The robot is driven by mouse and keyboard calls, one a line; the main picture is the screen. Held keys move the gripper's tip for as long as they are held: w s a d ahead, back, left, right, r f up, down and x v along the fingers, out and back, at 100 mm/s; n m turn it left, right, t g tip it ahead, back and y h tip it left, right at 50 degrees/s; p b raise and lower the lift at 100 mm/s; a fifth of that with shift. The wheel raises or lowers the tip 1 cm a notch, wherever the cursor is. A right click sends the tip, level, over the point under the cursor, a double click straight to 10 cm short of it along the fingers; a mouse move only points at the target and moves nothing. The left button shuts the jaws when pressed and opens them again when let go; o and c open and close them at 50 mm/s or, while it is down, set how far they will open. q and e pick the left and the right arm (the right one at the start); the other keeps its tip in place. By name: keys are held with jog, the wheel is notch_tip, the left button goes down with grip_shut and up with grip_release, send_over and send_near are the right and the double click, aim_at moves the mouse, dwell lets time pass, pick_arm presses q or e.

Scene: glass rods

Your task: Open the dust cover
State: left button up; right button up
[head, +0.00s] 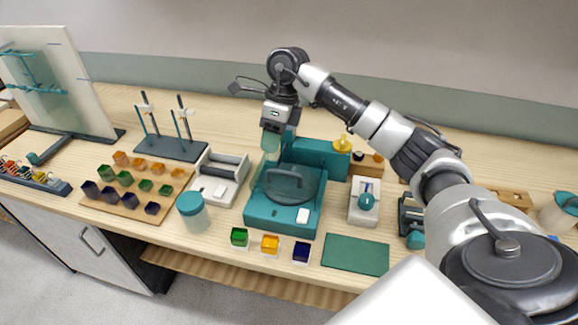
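The teal machine (257,217) stands near the middle of the bench. A dark, see-through round cover (288,188) with a bar handle on it lies over its top and looks down; I take this as the dust cover. My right gripper (271,150) comes down from above at the machine's back left, pointing downward. A pale teal, see-through patch shows at its fingertips, and I cannot tell whether it is part of the gripper or of the machine. Whether the fingers are open or shut does not show. My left gripper is not in view.
A lidded jar (194,213) and a white tray box (219,178) stand left of the machine. Small coloured cubes, such as the orange one (270,244), line the front edge. A green mat (356,254) lies front right. A white-topped device (364,201) stands right of the machine.

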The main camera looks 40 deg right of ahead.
jog(key=s+d+r+h, duration=0.1)
jog(key=d+h, duration=0.1)
jog(key=d, duration=0.3)
jog(key=shift+m+g, duration=0.3)
jog(key=shift+g, duration=0.1)
jog(key=f+p, duration=0.1)
jog(key=f, duration=0.2)
jog(key=a+f+p, duration=0.1)
jog(key=f, duration=0.1)
jog(key=s+a+f+p, duration=0.1)
jog(key=f, duration=0.2)
jog(key=shift+f, duration=0.35)
jog(key=shift+s+f, duration=0.1)
jog(key=shift+f, duration=0.45)
grip_shut()
